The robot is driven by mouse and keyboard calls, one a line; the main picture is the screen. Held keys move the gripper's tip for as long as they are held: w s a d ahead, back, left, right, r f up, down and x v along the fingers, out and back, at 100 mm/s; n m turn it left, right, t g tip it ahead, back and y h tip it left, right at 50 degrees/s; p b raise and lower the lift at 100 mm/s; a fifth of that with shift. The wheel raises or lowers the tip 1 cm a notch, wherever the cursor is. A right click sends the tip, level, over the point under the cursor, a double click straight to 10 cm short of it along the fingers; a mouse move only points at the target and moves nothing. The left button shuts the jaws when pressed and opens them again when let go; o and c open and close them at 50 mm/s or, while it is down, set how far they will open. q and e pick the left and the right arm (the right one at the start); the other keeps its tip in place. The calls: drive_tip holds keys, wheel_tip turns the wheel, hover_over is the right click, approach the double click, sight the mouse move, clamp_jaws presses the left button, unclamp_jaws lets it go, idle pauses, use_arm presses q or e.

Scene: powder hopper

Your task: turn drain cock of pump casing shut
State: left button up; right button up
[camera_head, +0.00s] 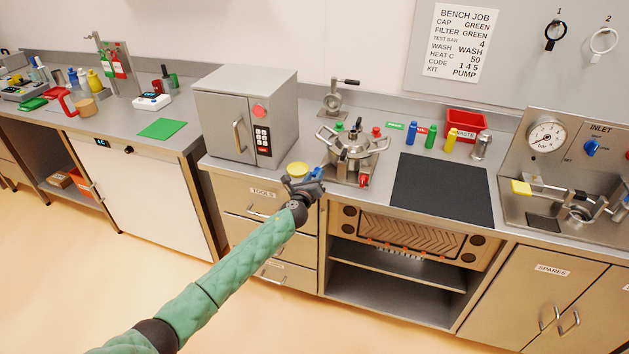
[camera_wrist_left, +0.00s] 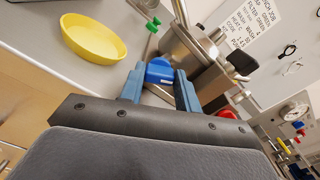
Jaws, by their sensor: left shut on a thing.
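The steel pump casing (camera_head: 352,150) stands on the worktop, with green and red knobs around it; its side also shows in the left wrist view (camera_wrist_left: 188,50). A blue handle, which I take to be the drain cock (camera_wrist_left: 158,73), sits low beside the casing. My left gripper (camera_head: 305,184) reaches the casing's front left side at the bench edge. In the left wrist view its fingers (camera_wrist_left: 160,78) are closed on the blue handle, one on each side. The right gripper is not in view.
A yellow dish (camera_head: 298,168) lies close to the left gripper, left of the casing. A grey oven-like box (camera_head: 245,115) stands further left. A dark mat (camera_head: 442,188) lies clear on the right. Small coloured bottles (camera_head: 431,137) and a red waste bin (camera_head: 466,121) stand behind it.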

use_arm(q)
drive_tip(key=shift+n, duration=0.7)
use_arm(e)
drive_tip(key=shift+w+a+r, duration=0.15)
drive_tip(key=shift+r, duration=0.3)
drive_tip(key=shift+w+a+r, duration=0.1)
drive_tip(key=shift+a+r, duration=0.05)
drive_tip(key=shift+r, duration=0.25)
use_arm(q)
drive_tip(key=o, duration=1)
drive_tip(key=shift+s+b, duration=0.1)
drive_tip(key=shift+b, duration=0.2)
drive_tip(key=shift+s+a+f, duration=0.1)
drive_tip(key=shift+s+a, duration=0.1)
drive_tip(key=shift+s, duration=0.05)
drive_tip(key=shift+b+v, duration=0.7)
drive_tip(key=shift+v, duration=2.8)
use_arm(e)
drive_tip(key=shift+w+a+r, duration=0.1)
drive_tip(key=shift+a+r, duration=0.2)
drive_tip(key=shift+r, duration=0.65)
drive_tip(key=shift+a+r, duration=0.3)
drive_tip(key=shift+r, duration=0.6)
